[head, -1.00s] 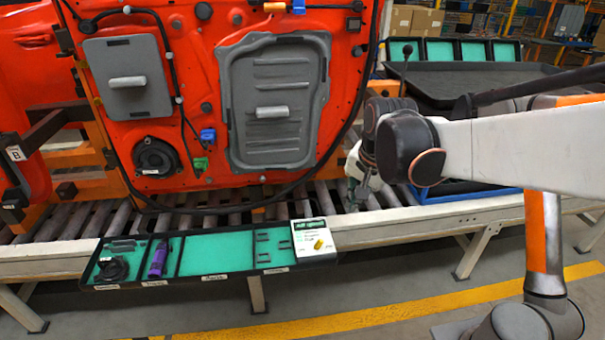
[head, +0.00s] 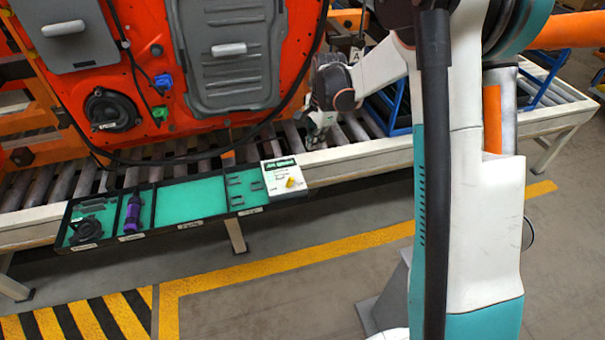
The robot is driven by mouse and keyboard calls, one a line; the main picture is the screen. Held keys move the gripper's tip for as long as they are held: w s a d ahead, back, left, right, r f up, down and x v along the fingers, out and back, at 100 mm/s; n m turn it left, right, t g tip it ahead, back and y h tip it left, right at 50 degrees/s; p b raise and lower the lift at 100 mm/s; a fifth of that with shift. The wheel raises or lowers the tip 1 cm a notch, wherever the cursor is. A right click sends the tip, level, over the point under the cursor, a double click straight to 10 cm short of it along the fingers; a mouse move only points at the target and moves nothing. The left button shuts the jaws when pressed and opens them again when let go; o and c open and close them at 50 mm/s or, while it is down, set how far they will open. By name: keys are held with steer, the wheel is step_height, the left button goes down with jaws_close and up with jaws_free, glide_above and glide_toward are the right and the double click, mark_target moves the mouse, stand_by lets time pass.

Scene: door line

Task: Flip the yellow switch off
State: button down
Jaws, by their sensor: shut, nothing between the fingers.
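The yellow switch (head: 291,183) is a small knob on a white box (head: 283,174) with a dark green label strip. The box sits at the right end of the parts tray, on the front of the conveyor. I cannot tell from its look which way the switch is set. My gripper (head: 316,143) is beyond the box and a little to its right, above the conveyor's near edge. It is shut and empty, small in this view, and apart from the switch. My arm covers much of the right side of the head view.
The black-rimmed tray (head: 193,191) with green lining holds a purple tool (head: 133,212) and a black coiled part (head: 87,229). An orange door panel (head: 180,129) stands behind. The conveyor rail (head: 370,161) runs below my gripper. Yellow-marked floor in front is clear.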

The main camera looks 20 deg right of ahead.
mark_target(290, 182)
step_height(290, 182, down, 9)
steer(key=w+d+m+g, duration=0.1)
steer(key=w+m, duration=0.1)
steer(key=w, duration=0.1)
steer(key=shift+d+m, duration=0.2)
steer(key=shift+m, duration=0.2)
steer(key=a+f+b, duration=0.1)
steer(key=f, duration=0.2)
steer(key=a+f+b, duration=0.1)
steer(key=f, duration=0.1)
steer(key=a+f+b, duration=0.1)
steer(key=a+f, duration=0.1)
steer(key=f, duration=0.1)
steer(key=shift+s+f+b, duration=0.1)
steer(key=shift+f+b, duration=0.2)
steer(key=shift+f, duration=0.05)
steer(key=shift+a+r, duration=0.2)
steer(key=shift+a, duration=0.1)
steer(key=shift+a+r, duration=0.1)
steer(key=shift+a, duration=0.05)
